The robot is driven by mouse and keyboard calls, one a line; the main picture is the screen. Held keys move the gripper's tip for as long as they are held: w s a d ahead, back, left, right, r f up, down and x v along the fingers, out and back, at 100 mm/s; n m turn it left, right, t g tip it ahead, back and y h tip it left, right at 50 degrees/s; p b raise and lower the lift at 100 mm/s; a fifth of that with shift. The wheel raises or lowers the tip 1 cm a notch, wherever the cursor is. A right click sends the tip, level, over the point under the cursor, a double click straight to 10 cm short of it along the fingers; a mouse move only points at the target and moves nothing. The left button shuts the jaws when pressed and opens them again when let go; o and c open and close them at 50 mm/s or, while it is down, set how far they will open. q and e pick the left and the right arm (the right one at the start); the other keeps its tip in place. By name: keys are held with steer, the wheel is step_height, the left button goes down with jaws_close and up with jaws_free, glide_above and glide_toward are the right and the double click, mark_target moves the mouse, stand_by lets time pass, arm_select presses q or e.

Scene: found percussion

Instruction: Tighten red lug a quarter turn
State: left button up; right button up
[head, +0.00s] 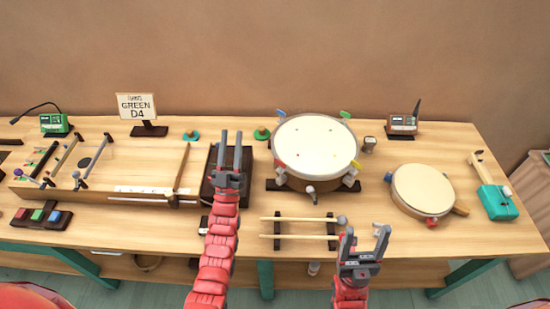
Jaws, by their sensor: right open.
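A large cream-headed drum (314,145) sits on a dark stand at the middle of the bench, with coloured lugs around its rim.
Two mallets (290,219) lie on a rack between the grippers. A smaller drum (423,189) and a teal-based device (497,201) stand at right. A long wooden instrument (130,170) fills the left.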

arm_select(q)
steer(key=w+d+f+n+g, duration=0.2)
steer(key=w+d+g, duration=0.15)
steer(key=w, duration=0.45)
steer(key=w+d+f+n+g, duration=0.1)
steer(key=w+d+f+g, duration=0.1)
steer(key=w+g, duration=0.5)
steer(key=w+d+f+n+g, duration=0.2)
steer(key=w+d+f+g, duration=0.1)
steer(key=w, duration=0.7)
step_height(320, 180, up, 12)
steer(key=n+g+y+p, duration=0.1)
steer(key=n+g+y, duration=0.25)
steer(key=g, duration=0.95)
glide_above(279, 161)
steer(key=shift+n+h, duration=0.35)
steer(key=shift+n, duration=0.1)
step_height(279, 161, down, 16)
steer(key=shift+w+r+p, duration=0.15)
steer(key=shift+r+p, duration=0.1)
steer(key=shift+p, duration=0.25)
steer(key=shift+f, duration=1)
